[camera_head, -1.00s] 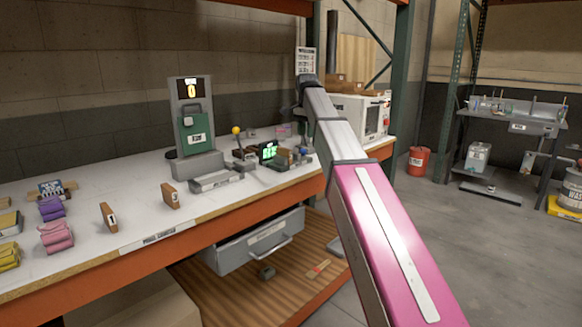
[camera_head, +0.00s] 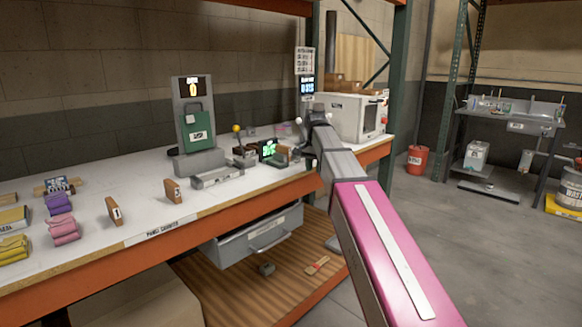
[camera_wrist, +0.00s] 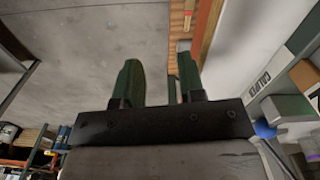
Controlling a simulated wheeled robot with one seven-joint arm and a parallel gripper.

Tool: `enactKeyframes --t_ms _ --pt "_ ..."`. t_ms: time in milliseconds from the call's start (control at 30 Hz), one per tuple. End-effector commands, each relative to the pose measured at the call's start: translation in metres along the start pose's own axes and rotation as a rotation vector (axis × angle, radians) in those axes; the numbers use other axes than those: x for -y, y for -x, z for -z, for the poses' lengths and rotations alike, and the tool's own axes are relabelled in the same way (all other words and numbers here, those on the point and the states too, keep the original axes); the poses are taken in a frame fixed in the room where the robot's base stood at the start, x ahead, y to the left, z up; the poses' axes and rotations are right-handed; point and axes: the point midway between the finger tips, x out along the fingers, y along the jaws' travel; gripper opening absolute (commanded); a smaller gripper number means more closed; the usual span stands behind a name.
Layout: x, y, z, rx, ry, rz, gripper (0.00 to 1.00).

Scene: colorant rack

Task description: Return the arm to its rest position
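My arm reaches from the lower right of the head view out over the front edge of the workbench (camera_head: 98,203). In the head view my gripper cannot be made out at the arm's far end. In the wrist view my gripper (camera_wrist: 157,66) shows two dark green fingers with a clear gap between them. Nothing is held in the gap. Grey floor (camera_wrist: 80,45) shows beyond the left finger, and the shelf and bench edge show beyond the right one.
On the bench stand a device with a green case (camera_head: 196,128), numbered brown blocks (camera_head: 114,211), pink and purple rolls (camera_head: 62,229) and a white boxy machine (camera_head: 352,117). A grey drawer (camera_head: 250,240) hangs below. Open floor (camera_head: 440,240) lies right.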

Motion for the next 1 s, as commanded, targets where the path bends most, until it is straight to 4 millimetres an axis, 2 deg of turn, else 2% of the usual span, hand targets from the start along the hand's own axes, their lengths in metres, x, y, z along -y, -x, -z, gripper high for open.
enactKeyframes --t_ms 33,200,500,800,1000 --pt "-0.012 -0.023 -0.006 0.003 0.021 -0.003 0.36" --pt "-0.043 -0.095 -0.019 0.004 0.119 -0.002 0.36" --pt "-0.105 -0.206 -0.054 0.004 0.292 -0.001 0.36" --pt "-0.172 -0.295 -0.104 0.004 0.463 0.0 0.36" --pt "-0.209 -0.335 -0.136 0.002 0.561 0.002 0.36"
